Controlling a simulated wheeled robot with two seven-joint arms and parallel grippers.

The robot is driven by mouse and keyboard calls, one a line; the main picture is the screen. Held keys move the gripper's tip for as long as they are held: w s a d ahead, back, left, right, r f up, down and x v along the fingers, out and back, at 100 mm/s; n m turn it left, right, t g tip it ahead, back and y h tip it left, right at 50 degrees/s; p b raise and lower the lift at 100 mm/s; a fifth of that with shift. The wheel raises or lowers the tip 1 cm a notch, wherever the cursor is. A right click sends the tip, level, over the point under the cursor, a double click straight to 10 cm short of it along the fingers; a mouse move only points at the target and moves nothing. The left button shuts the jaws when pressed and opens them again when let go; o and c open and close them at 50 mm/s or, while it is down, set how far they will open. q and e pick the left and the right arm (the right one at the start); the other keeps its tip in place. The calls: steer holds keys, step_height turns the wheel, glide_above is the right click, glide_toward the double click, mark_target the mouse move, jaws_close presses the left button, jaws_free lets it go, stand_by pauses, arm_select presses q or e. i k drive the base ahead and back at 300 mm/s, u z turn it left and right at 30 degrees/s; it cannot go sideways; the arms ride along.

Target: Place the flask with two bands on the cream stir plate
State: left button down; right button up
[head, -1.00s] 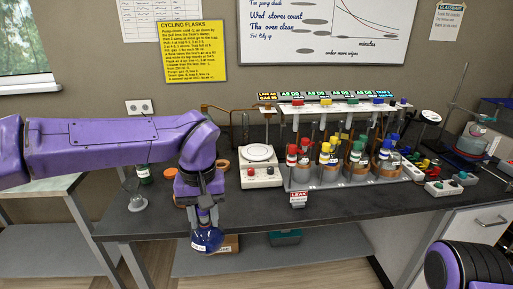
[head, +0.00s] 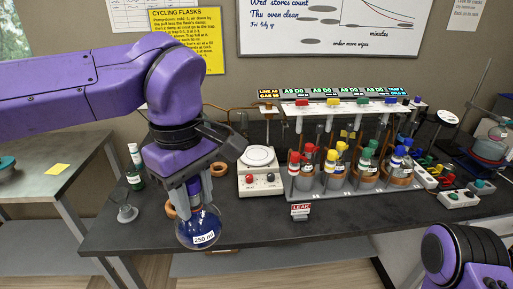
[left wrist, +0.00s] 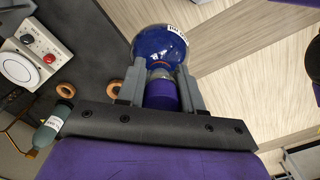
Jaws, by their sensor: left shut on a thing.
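A round flask with dark blue liquid and a white "250 ml" label (head: 200,228) hangs neck-up from my left gripper (head: 197,205). Its fingers are shut around the neck, seen also in the left wrist view (left wrist: 160,88). The flask is off the bench, around its front edge in the picture. The cream stir plate (head: 260,186), with a round white top and red and black knobs, stands behind and right of the flask. It also shows in the left wrist view (left wrist: 35,48), its top bare. My right gripper is out of view.
A rack with several colour-capped bottles (head: 330,190) stands right of the stir plate, with a "LEAK" sign (head: 301,212) before it. Cork-coloured rings (head: 219,168), a green bottle (head: 135,180) and a clear glass piece (head: 127,213) are on the left.

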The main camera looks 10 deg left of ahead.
mark_target(256, 154)
steer(key=i, duration=1.15)
